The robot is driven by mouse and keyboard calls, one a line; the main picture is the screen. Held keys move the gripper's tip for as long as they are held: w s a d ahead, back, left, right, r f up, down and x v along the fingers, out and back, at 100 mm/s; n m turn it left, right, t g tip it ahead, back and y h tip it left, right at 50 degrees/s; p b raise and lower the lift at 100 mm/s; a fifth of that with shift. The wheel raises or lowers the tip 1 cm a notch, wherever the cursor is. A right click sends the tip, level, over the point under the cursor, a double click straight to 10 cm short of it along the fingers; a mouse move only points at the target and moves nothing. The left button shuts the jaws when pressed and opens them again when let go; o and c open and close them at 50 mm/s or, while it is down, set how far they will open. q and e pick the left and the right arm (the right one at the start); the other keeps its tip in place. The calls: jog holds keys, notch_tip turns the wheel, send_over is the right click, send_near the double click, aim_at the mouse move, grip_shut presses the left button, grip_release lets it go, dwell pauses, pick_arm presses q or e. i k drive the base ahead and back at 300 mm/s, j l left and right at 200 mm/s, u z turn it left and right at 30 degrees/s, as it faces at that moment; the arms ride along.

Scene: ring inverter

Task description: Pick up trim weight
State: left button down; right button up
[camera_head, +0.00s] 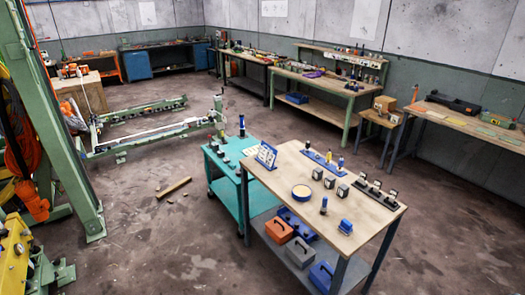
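Neither of my grippers is in view. No object is clearly recognisable as the trim weight. Several small candidates stand on the wooden-topped table (279,180): a row of dark blocks with pale faces, one of them a dark block (342,191), a dark upright piece (323,205) and a small blue piece (345,227). A round tan-topped dish (301,192) with a blue rim is beside them. A blue rack (318,159) with upright pieces is at the far edge, and a dark stand (375,192) with several pieces is at the right.
A teal cart (228,187) stands left of the table. Orange (278,230) and blue (321,275) boxes sit on the lower shelf. A wooden bar (174,187) lies on the floor. A green column (62,130) rises at left. Workbenches (315,90) line the walls. Floor in front is clear.

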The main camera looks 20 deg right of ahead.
aim_at(343, 190)
jog(key=u, duration=1.75)
jog(key=z, duration=3)
